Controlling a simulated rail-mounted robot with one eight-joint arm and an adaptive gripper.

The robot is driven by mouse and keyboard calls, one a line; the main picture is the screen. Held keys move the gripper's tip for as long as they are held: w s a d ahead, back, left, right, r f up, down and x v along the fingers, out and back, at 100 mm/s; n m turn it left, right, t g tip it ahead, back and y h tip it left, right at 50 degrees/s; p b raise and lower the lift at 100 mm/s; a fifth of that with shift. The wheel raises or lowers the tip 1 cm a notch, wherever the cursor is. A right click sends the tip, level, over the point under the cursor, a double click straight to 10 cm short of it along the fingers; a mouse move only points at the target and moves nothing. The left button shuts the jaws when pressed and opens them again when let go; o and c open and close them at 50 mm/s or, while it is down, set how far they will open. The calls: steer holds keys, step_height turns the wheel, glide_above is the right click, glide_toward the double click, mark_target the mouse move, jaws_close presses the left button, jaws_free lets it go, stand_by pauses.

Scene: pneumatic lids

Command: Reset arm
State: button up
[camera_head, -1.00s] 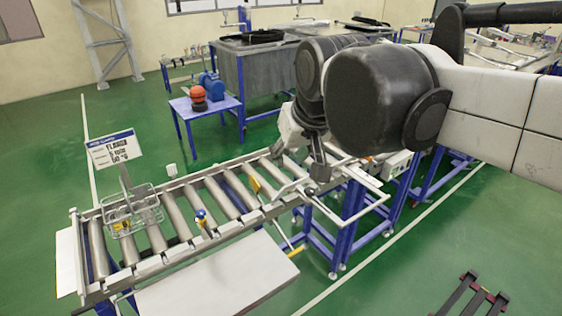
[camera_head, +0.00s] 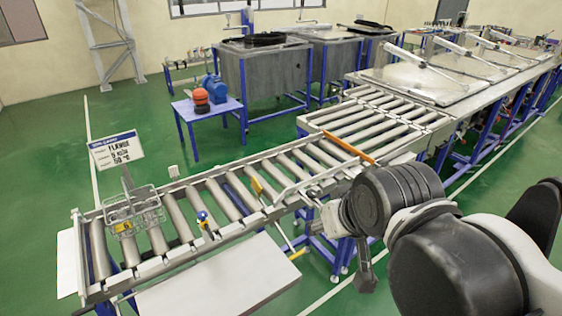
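My arm comes in from the lower right and folds in front of the roller conveyor's right part. My gripper (camera_head: 365,272) points down at the near side of the conveyor. Its fingers are small and partly merged in view, so their opening cannot be made out. No object shows in it.
A roller conveyor (camera_head: 215,237) runs from lower left to the tanks with closed lids (camera_head: 425,84) at right. A blue table (camera_head: 206,112) stands behind. Green floor is free at left.

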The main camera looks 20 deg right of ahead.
step_height(320, 180, down, 18)
steer(key=b, duration=1.7)
steer(key=shift+r, duration=0.2)
